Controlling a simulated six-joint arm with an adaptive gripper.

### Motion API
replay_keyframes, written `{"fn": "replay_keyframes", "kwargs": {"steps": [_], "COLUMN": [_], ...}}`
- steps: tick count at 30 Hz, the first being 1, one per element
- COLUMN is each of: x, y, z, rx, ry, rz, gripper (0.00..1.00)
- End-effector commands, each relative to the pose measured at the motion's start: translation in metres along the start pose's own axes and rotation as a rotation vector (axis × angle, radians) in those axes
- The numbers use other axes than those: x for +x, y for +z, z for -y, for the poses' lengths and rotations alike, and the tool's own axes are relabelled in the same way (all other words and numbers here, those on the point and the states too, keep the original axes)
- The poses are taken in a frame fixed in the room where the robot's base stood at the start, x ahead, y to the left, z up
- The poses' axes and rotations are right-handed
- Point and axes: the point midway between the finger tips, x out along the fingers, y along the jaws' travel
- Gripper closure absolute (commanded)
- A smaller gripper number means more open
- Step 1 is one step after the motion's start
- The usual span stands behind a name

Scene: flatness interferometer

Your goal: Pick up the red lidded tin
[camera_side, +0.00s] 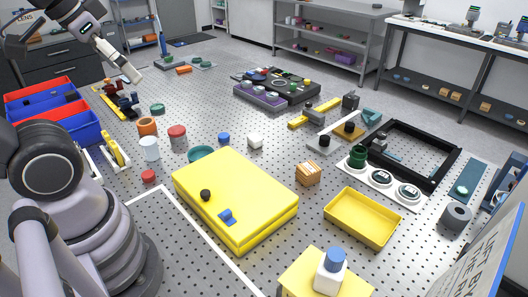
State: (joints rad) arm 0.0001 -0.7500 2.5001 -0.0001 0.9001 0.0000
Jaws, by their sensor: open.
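The red lidded tin (177,138) stands upright on the perforated table, left of centre. My gripper (134,76) is at the upper left, above the table and well apart from the tin. It is open, though its fingers are small and hard to make out from this side. Nothing shows between its fingers.
An orange cup (147,127) and a white cup (150,149) stand just left of the tin. A teal dish (201,154) lies in front and to its right, near a large yellow case (262,183). A blue piece (224,138) sits to the right. Bare table lies behind the tin.

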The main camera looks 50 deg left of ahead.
Motion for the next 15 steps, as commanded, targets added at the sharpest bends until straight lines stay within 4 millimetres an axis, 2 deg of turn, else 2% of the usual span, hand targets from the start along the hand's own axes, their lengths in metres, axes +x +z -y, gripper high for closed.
{"fn": "replay_keyframes", "kwargs": {"steps": [11, 15], "x": [0.0, 0.005], "y": [-0.002, -0.02], "z": [0.001, 0.011], "rx": [0.004, 0.05], "ry": [-0.004, -0.047], "rz": [0.005, 0.07], "gripper": [0.0, 0.0]}}
